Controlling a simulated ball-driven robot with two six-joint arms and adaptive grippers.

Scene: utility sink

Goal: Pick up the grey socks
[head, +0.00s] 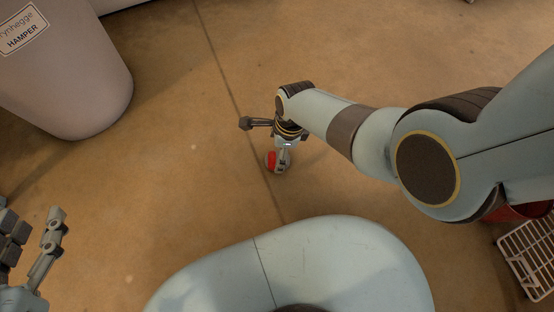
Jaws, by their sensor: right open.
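I cannot make out any grey socks in the head view; my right arm covers part of the floor. My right gripper (281,160) points down at the floor near the middle of the view and is open. A small red thing (271,160) shows at its fingertips, partly hidden by them; I cannot tell what it is or whether they touch it. My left gripper (33,217) is at the lower left edge, its fingers apart and nothing visible between them.
A pale bin labelled HAMPER (90,85) stands at the upper left. A white wire rack (530,255) is at the lower right, beside a red thing (520,212) partly hidden by my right arm. The brown floor (170,190) between the hamper and my base is clear.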

